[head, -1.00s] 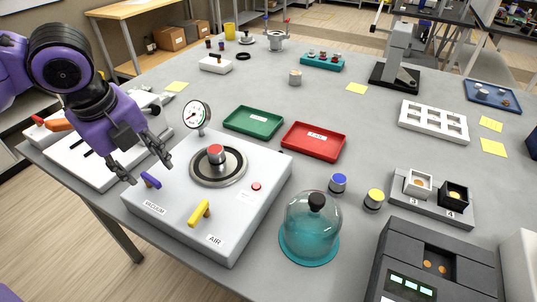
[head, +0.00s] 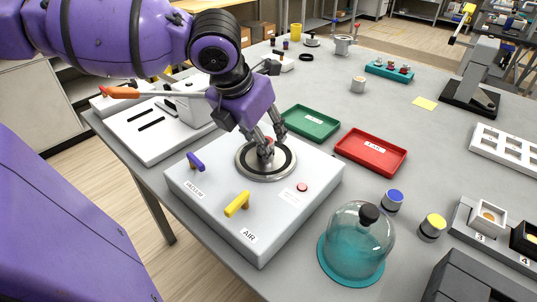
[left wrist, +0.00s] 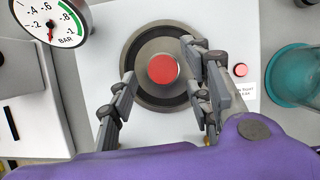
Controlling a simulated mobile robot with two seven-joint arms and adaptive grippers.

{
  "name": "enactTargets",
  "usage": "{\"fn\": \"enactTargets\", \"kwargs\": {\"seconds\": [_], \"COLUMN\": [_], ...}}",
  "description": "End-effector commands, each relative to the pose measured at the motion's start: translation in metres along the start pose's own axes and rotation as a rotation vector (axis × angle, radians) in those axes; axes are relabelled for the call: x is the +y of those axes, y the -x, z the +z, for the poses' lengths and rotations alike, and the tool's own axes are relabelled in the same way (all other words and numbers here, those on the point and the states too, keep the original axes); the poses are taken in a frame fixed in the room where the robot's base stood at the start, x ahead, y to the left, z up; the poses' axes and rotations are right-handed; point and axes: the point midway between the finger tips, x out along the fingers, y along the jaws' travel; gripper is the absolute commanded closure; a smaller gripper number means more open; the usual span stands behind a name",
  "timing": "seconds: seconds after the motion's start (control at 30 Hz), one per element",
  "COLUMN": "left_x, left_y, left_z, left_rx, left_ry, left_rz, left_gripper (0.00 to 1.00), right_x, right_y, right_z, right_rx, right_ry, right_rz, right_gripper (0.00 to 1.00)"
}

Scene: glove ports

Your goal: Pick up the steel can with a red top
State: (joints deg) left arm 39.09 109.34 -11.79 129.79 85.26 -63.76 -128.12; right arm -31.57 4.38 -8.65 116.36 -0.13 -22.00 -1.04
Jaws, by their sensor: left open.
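The steel can with a red top (left wrist: 163,69) stands on the round dark-ringed plate (left wrist: 140,90) of the white vacuum box. In the head view the can (head: 268,142) is mostly hidden behind my left gripper (head: 264,148). In the left wrist view my left gripper (left wrist: 160,85) is open, with one finger on each side of the can's red top. There is a gap between the top and each finger. Whether the fingers are down level with the can's side is hard to tell. My right gripper is not in view.
The box (head: 210,215) carries a purple lever (head: 196,162), a yellow lever (head: 237,204) and a red button (head: 302,187). A pressure gauge (left wrist: 50,18) stands close by. A glass bell jar (head: 357,245), green tray (head: 312,122) and red tray (head: 371,152) lie to the right.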

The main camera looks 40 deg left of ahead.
Motion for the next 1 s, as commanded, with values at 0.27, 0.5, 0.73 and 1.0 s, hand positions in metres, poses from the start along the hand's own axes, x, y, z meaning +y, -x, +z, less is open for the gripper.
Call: {"fn": "enactTargets", "kwargs": {"seconds": [0.27, 0.5, 0.73, 1.0], "left_x": [0.000, 0.000, 0.000, 0.000], "left_y": [-0.021, -0.019, -0.020, -0.019], "left_z": [0.001, 0.001, 0.000, 0.001], "left_rx": [-0.002, -0.002, -0.001, -0.001], "left_ry": [0.000, 0.001, 0.001, 0.001], "left_rz": [0.000, 0.000, 0.000, 0.000], "left_gripper": [0.55, 0.68, 0.98, 1.00], "right_x": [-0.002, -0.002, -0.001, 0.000], "right_y": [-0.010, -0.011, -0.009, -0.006], "right_z": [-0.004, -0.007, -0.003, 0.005], "right_rx": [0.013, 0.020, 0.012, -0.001], "right_ry": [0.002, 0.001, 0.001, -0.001], "right_rz": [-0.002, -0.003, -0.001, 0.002], "right_gripper": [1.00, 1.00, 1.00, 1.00]}}
